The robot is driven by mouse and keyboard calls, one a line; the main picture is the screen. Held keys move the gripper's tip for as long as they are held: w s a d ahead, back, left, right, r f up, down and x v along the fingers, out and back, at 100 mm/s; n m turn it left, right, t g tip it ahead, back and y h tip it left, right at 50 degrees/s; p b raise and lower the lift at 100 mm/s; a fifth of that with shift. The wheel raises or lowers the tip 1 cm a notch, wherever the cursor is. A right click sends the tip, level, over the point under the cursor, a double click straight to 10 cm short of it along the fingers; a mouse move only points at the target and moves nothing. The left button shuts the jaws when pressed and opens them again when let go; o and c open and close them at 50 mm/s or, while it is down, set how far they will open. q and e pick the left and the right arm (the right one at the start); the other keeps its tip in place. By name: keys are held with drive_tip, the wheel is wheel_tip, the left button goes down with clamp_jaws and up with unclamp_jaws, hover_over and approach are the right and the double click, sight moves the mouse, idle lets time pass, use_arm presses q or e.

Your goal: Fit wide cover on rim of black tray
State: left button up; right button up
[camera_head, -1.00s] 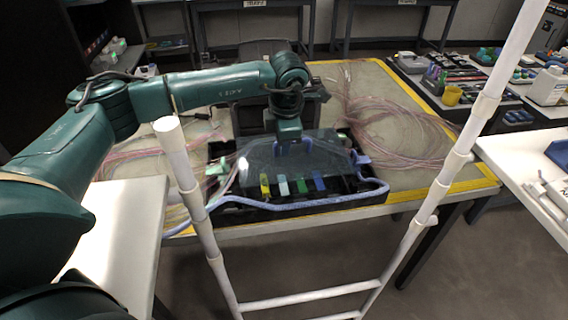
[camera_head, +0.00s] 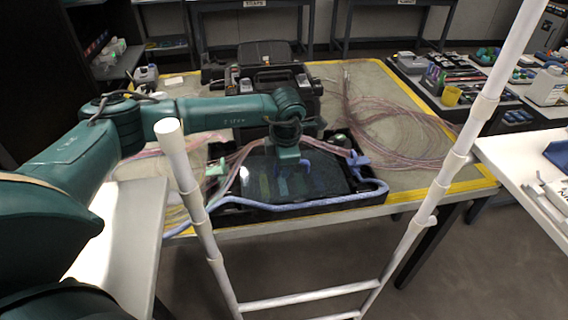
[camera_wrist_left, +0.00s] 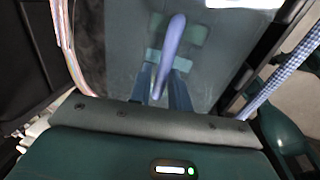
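The wide cover (camera_head: 322,182) is a dark, see-through sheet lying flat over the black tray (camera_head: 335,205); whether its edges touch the rim all round I cannot tell. Coloured tabs inside the tray show dimly through it. My left gripper (camera_head: 288,165) points down at the cover's middle. In the left wrist view, the fingers of my left gripper (camera_wrist_left: 163,88) stand on either side of the cover's purple handle (camera_wrist_left: 171,42) and appear shut on it. The cover (camera_wrist_left: 115,50) fills the middle of that view. My right gripper is not in view.
A blue cord (camera_head: 270,203) runs along the tray's front and right side. Pink fibre bundles (camera_head: 400,130) lie coiled at the right on the table. A black case (camera_head: 262,82) stands behind the tray. A white tubular frame (camera_head: 310,297) stands in front.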

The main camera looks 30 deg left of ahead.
sight(285, 182)
use_arm(q)
drive_tip(key=shift+o, duration=1.3)
drive_tip(key=shift+r, duration=0.15)
wheel_tip(285, 182, up, 12)
drive_tip(key=s+d, duration=0.1)
drive_tip(key=s, duration=0.1)
drive_tip(key=shift+d+b, duration=0.2)
drive_tip(key=shift+b, duration=0.25)
